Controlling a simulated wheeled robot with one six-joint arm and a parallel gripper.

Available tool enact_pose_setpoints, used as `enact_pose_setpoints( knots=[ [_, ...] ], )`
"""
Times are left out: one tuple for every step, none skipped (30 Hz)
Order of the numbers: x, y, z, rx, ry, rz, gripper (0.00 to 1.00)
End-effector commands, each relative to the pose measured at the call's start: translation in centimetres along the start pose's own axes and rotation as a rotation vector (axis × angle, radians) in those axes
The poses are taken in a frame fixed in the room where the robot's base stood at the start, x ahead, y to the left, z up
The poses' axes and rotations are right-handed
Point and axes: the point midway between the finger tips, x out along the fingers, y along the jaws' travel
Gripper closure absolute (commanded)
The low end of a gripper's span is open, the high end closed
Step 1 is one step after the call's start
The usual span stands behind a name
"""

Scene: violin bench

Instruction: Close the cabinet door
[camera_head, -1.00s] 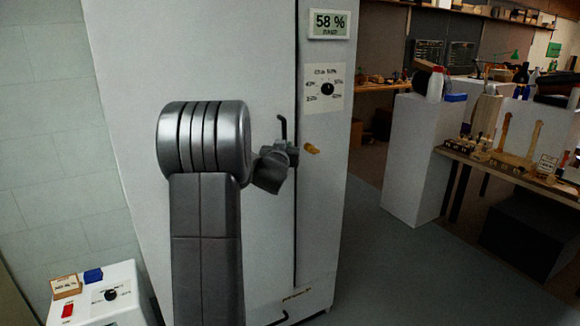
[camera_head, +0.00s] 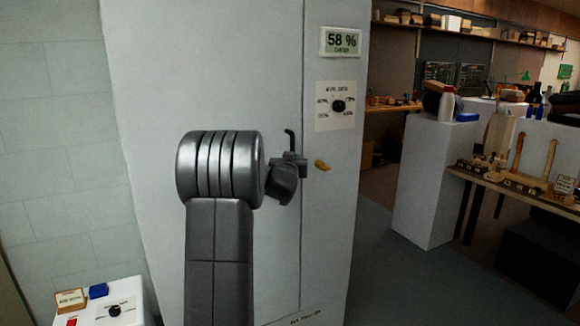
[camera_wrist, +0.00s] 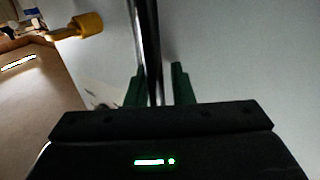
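The white cabinet door (camera_head: 150,90) fills the middle of the head view. Its right edge meets the cabinet's side panel (camera_head: 335,215) at a thin seam and looks flush or nearly so. A dark vertical bar handle (camera_head: 290,141) is on the door near that seam; its lower part is hidden by my gripper (camera_head: 296,170). In the wrist view my gripper's green fingers (camera_wrist: 160,88) stand on either side of the bar handle (camera_wrist: 156,45), with a small gap visible on the right. A yellow knob (camera_head: 322,165) sits on the panel right of the seam, also visible in the wrist view (camera_wrist: 88,25).
A humidity display (camera_head: 341,42) and a dial plate (camera_head: 336,106) are on the panel. A white box with a dial (camera_head: 125,300) stands lower left. A white pedestal (camera_head: 430,190) and a bench with tools (camera_head: 530,190) are at right, with open floor (camera_head: 385,270) before them.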

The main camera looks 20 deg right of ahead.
Motion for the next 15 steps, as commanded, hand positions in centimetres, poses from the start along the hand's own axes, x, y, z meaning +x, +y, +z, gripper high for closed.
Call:
enact_pose_setpoints(
  knots=[
    [-0.5, -0.1, 0.2, 0.000, -0.003, -0.002, 0.80],
    [-0.9, -0.1, 0.3, 0.000, -0.004, -0.002, 0.80],
    [-1.5, -0.1, 0.2, 0.000, -0.004, -0.002, 0.80],
    [-2.0, -0.1, 0.2, 0.000, -0.003, -0.002, 0.80],
    [-2.5, -0.1, 0.2, 0.000, -0.003, -0.002, 0.80],
    [-3.3, -0.1, 0.2, 0.000, -0.001, -0.002, 0.80],
    [-3.9, -0.1, 0.2, 0.000, -0.002, -0.002, 0.80],
    [-4.5, -0.1, 0.1, 0.000, -0.001, -0.002, 0.80],
    [-5.4, -0.1, 0.2, 0.000, -0.002, -0.002, 0.80],
    [-6.0, -0.1, 0.1, 0.000, -0.001, -0.002, 0.80],
    [-6.6, -0.1, 0.0, 0.000, 0.000, -0.003, 0.80],
    [-7.5, -0.1, 0.0, 0.000, 0.000, -0.003, 0.80],
    [-8.1, -0.1, 0.0, 0.000, 0.000, -0.004, 0.80],
    [-8.7, -0.2, 0.0, 0.000, 0.000, -0.004, 0.80],
    [-9.4, -0.2, -0.1, 0.000, 0.001, -0.005, 0.79]
  ],
)
